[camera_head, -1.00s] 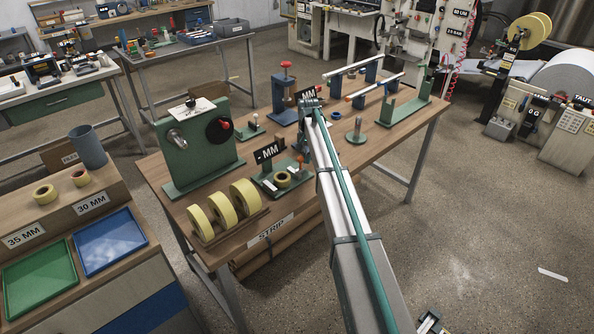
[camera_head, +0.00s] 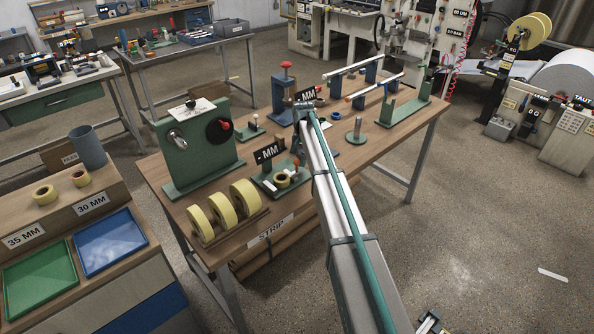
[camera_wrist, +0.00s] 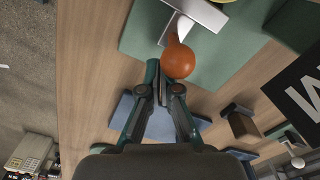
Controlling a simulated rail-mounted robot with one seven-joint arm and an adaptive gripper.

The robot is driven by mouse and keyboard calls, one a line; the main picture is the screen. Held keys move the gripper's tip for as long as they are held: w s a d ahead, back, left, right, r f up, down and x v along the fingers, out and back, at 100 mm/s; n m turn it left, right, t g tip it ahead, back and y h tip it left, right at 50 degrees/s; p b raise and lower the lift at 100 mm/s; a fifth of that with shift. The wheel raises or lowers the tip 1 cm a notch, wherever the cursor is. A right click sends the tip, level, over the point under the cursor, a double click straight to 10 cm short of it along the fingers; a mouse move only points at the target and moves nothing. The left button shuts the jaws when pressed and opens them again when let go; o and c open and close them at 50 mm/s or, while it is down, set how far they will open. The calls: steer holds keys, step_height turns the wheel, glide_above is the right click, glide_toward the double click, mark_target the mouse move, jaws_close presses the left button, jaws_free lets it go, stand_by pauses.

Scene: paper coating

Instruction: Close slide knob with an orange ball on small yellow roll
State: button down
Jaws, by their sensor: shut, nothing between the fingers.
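In the wrist view, an orange ball (camera_wrist: 178,61) is the end of a slide knob, just beyond my fingertips. My gripper (camera_wrist: 164,78) is shut and empty; I cannot tell whether it touches the ball. A pale metal slide piece (camera_wrist: 196,13) is beside the ball on a green base (camera_wrist: 146,36). Only a sliver of yellow shows at the top edge. The ball is hard to make out there.
A "-MM" sign (camera_head: 268,152) rises behind the small roll. Several larger yellow rolls (camera_head: 245,197) stand in a rack at front left. A metal post (camera_head: 357,128) stands right of my arm. A blue base (camera_wrist: 160,125) lies under my fingers in the wrist view.

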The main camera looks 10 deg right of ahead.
steer(key=shift+s+a, duration=0.5)
steer(key=shift+a, duration=0.2)
stand_by(0.4)
steer(key=shift+w+d+r+p, duration=0.15)
steer(key=shift+r+p, duration=0.1)
steer(key=shift+r, duration=0.3)
steer(key=shift+w+d+r+p, duration=0.1)
steer(key=shift+d+r+p, duration=0.1)
steer(key=shift+r, duration=0.35)
steer(key=shift+w+d+r+p, duration=0.1)
steer(key=shift+r+p, duration=0.15)
steer(key=shift+r, duration=0.3)
step_height(320, 180, up, 12)
steer(key=shift+f, duration=0.2)
steer(key=shift+s+a, duration=0.1)
